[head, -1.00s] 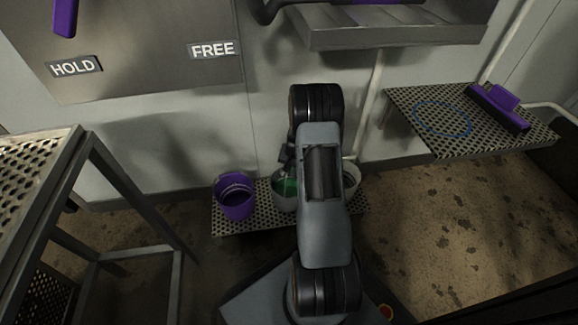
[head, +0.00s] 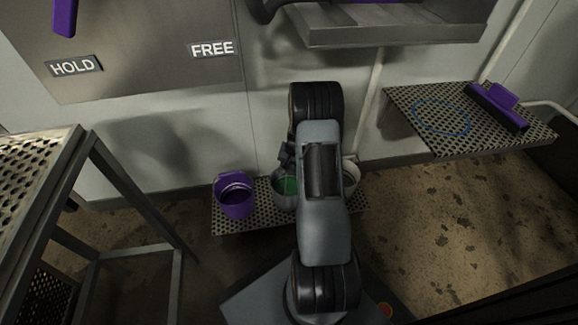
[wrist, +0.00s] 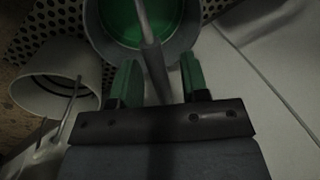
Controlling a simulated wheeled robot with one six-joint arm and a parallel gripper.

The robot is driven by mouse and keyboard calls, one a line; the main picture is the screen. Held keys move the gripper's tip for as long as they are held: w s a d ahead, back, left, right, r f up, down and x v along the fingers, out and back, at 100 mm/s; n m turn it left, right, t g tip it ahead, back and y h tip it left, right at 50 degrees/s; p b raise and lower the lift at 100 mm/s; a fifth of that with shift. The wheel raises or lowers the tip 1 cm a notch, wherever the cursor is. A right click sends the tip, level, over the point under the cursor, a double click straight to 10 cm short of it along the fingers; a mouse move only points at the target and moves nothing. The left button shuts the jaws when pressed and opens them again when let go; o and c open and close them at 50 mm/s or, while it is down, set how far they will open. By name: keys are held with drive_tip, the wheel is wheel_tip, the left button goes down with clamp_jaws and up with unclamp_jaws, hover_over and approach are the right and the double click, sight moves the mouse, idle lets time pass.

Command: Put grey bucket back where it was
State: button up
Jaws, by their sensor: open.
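The grey bucket (head: 279,199), green inside, stands on a low perforated shelf (head: 232,227) between two other buckets, partly hidden by my arm. In the wrist view the grey bucket (wrist: 188,42) is at the top, with its bar-like handle running down between my fingers. My gripper (wrist: 157,66) is open, with one green-padded finger on each side of the handle. I cannot tell whether either finger touches it. In the head view my gripper (head: 287,160) is over the bucket and mostly hidden. A blue ring (head: 442,118) is marked on the perforated shelf at the right (head: 405,100).
A purple bucket (head: 235,200) stands left of the grey one and a whitish bucket (head: 351,172) right of it. A metal rack (head: 120,195) is at the left; a shelf (head: 390,32) juts out above.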

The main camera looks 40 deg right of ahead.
wheel_tip(320, 180, up, 7)
drive_tip(key=s+p, duration=0.1)
drive_tip(key=p, duration=0.2)
drive_tip(key=shift+d, duration=0.45)
drive_tip(key=shift+r, duration=0.1)
